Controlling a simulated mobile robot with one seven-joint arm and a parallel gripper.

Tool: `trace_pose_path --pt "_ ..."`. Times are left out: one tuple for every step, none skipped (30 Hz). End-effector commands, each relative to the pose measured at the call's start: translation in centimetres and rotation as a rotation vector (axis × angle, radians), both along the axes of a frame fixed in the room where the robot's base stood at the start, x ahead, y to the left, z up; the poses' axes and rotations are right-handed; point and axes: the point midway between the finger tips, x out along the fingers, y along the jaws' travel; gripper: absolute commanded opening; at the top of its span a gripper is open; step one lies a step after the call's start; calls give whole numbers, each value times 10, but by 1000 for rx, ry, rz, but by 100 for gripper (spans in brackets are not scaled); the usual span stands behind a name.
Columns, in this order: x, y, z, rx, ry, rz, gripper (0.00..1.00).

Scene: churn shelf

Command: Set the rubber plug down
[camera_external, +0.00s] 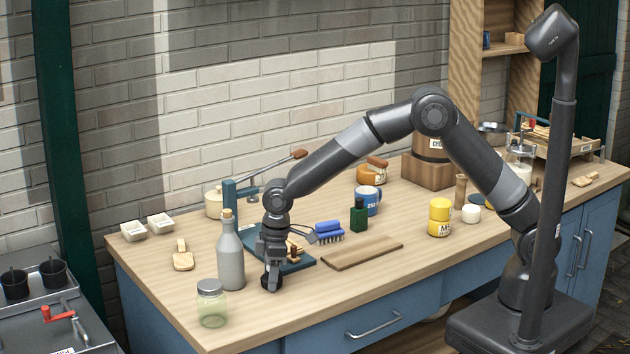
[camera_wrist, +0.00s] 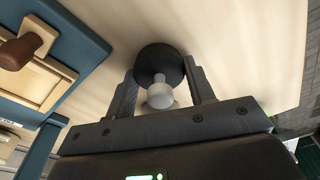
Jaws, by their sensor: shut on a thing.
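The rubber plug (camera_wrist: 160,62) is a dark round disc with a pale grey knob in the wrist view. My gripper (camera_wrist: 161,74) has one finger on each side of it and is shut on it. In the external view my gripper (camera_external: 272,268) points down at the front left of the worktop, and the dark plug (camera_external: 271,283) shows at its fingertips, at or just above the wood. I cannot tell whether the plug touches the worktop.
A grey bottle (camera_external: 230,262) stands close left of my gripper, with a glass jar (camera_external: 211,304) in front of it. A blue-based press (camera_external: 290,265) is just behind. A wooden board (camera_external: 362,253) lies to the right. The worktop (camera_external: 310,305) in front is clear.

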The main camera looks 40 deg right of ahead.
Motion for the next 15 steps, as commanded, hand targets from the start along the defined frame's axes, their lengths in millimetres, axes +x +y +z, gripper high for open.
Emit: trace_pose_path --pt "0 0 0 0 0 0 26" --pt "0 0 0 0 0 0 26" --pt "0 0 0 0 0 0 26" --pt "0 0 -1 0 0 0 26" --pt "0 0 -2 0 0 0 26" --pt "0 0 -3 -1 1 -1 26" --pt "0 0 -3 -1 1 -1 51" --pt "0 0 -3 0 0 -1 53" --pt "0 0 -3 0 0 -1 56" --pt "0 0 -3 0 0 -1 59" --pt "0 0 -3 0 0 -1 61" --pt "0 0 -2 0 0 -1 65" --pt "0 0 -2 0 0 -1 67" --pt "0 0 -2 0 0 -1 70" --pt "0 0 -2 0 0 -1 71"
